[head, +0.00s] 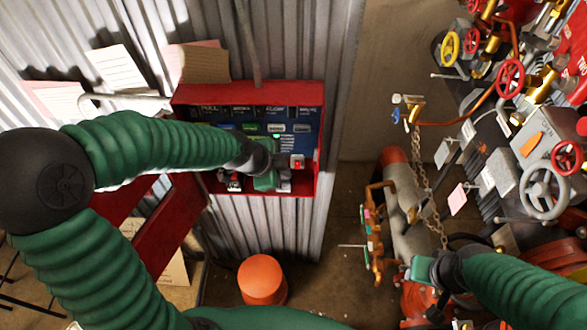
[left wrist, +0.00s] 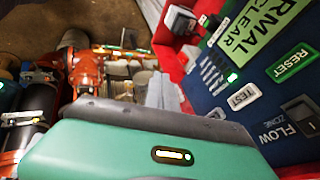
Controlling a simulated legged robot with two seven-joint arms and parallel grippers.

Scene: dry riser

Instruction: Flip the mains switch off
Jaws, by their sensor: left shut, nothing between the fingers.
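The red-framed control panel (head: 318,125) with a blue face hangs on the corrugated wall in the head view. A small red and white switch block (head: 297,161) sits at its lower right; I cannot read a mains label on it. My left gripper (head: 266,179) is shut and empty in front of the lower panel, just left of that block. It covers part of the panel face; contact cannot be told.
An orange bucket-like object (head: 262,280) stands on the floor below the panel. Pipes with a grey handwheel (head: 545,190) and several red ones crowd the right side. A chain (head: 421,175) hangs near a thick grey pipe. Papers (head: 117,68) are on the wall at left.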

